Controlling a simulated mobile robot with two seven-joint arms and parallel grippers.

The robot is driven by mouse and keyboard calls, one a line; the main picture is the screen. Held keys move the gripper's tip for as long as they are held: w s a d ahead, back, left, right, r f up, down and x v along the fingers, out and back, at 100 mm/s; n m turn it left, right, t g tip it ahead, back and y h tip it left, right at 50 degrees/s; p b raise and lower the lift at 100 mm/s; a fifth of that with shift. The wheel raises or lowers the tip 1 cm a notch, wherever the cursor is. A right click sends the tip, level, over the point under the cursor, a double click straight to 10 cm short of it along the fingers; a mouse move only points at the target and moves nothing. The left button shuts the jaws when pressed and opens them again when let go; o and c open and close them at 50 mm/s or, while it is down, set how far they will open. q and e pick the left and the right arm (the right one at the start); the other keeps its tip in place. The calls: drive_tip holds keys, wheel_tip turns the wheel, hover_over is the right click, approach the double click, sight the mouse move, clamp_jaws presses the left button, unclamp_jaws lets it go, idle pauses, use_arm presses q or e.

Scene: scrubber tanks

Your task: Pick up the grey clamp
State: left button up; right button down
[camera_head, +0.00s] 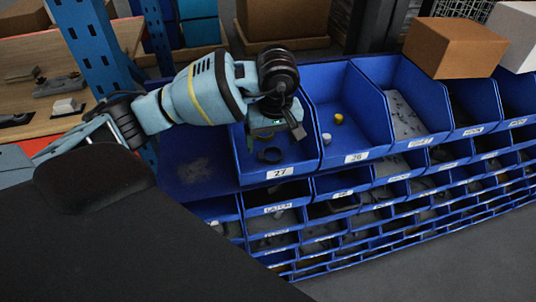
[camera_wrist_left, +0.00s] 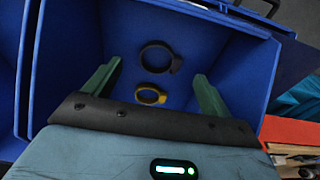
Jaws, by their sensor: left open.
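The grey clamp (camera_wrist_left: 174,62), a dark ring with a grey tab, lies on the floor of a blue bin in the left wrist view. My right gripper is not in view.
Bin walls rise close around the left gripper. Bin 26 (camera_head: 356,158), holding small yellow and white parts, stands to the right. A cardboard box (camera_head: 455,47) sits on the far bins. A blue rack post (camera_head: 95,45) and wooden bench (camera_head: 30,55) are at left.

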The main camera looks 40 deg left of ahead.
sight(270, 157)
use_arm(q)
drive_tip(key=shift+w+a+f, duration=0.1)
drive_tip(key=shift+a+f, duration=0.05)
drive_tip(key=shift+f, duration=0.8)
drive_tip(key=shift+w+a+f, duration=0.1)
drive_tip(key=shift+a+f, duration=0.05)
drive_tip(key=shift+f, duration=0.8)
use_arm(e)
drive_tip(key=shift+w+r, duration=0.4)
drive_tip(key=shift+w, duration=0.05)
use_arm(q)
drive_tip(key=shift+c, duration=0.3)
drive_tip(key=c, duration=1)
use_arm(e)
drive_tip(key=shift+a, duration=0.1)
